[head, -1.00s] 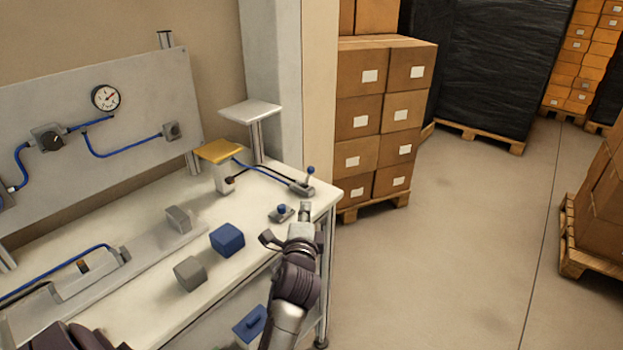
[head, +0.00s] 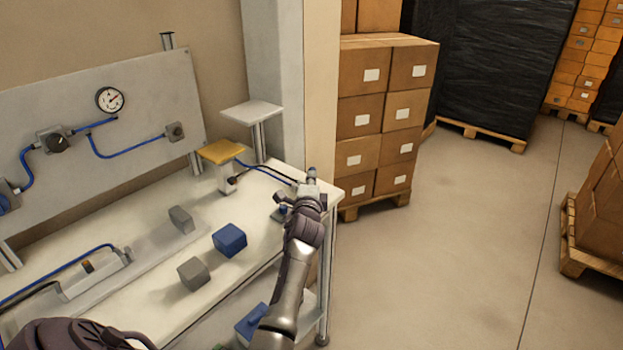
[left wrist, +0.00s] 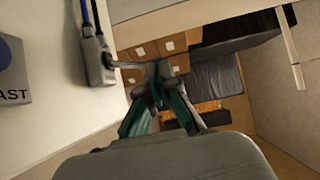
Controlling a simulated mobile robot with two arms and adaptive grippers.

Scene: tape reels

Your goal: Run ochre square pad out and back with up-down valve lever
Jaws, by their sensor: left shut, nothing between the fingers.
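The ochre square pad (head: 221,151) sits level on a pale block at the back right of the bench in the head view. A thin hose and cable run from that block to a small valve at the bench's right end. My left gripper (head: 312,178) is over that valve and hides its lever in the head view. The fingers are shut and empty; contact with the lever is unclear. My right gripper is out of view.
A blue block (head: 230,240) and grey blocks (head: 193,274) stand on the white bench (head: 150,300). A gauge panel (head: 90,110) rises behind. Stacked cartons (head: 362,120) stand beyond the bench's right end.

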